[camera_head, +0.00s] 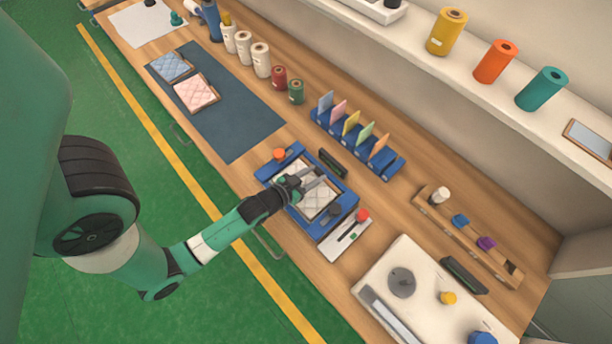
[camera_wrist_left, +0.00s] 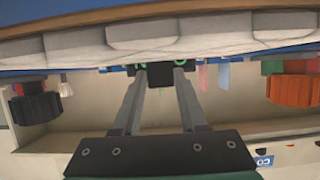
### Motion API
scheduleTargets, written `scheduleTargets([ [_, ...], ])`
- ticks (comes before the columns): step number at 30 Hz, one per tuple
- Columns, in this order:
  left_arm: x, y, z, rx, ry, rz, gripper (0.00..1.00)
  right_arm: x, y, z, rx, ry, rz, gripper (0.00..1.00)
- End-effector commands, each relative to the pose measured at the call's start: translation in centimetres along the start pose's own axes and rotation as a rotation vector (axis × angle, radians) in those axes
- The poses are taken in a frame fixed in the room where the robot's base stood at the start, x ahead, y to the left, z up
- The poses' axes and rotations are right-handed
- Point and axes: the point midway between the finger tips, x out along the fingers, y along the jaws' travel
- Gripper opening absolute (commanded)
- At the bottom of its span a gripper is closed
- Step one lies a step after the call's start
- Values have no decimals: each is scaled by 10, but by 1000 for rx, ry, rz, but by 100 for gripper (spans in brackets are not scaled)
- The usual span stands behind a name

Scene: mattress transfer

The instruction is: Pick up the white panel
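The white quilted panel (camera_head: 318,204) lies in the blue frame (camera_head: 337,223) on the wooden bench in the head view. Its padded edge spans the top of the left wrist view (camera_wrist_left: 215,35). My left gripper (camera_head: 312,182) is over the panel, and its dark wrist hides part of it. In the left wrist view its two grey fingers (camera_wrist_left: 159,88) are apart, with tips close to the panel edge. A small black piece shows between the tips; I cannot tell whether they touch it or the panel. My right gripper is in neither view.
Blue and pink quilted pieces lie on a dark mat (camera_head: 232,125). A blue rack (camera_head: 386,163) of coloured cards and a black bar (camera_head: 333,163) stand behind the frame. A white tray (camera_head: 345,240) and a cream board (camera_head: 430,275) are to the right.

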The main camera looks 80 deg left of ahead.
Motion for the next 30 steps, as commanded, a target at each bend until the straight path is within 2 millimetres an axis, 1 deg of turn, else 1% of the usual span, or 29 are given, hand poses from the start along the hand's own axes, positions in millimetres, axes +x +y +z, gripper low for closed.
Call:
scheduleTargets([
  [1,0,0,0,0,0,0,27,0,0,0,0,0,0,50],
  [3,0,0,0,0,0,0,14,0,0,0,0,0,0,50],
  [5,0,0,0,0,0,0,4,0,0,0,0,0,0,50],
  [6,0,0,0,0,0,0,0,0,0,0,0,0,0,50],
  [14,0,0,0,0,1,0,0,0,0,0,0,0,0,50],
  [17,-2,0,-4,0,2,0,0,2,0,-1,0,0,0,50],
  [20,-7,0,-17,0,4,0,0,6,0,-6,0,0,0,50],
  [27,-28,0,-69,0,5,0,0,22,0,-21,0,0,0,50],
  [30,-34,0,-84,0,5,0,0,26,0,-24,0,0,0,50],
])
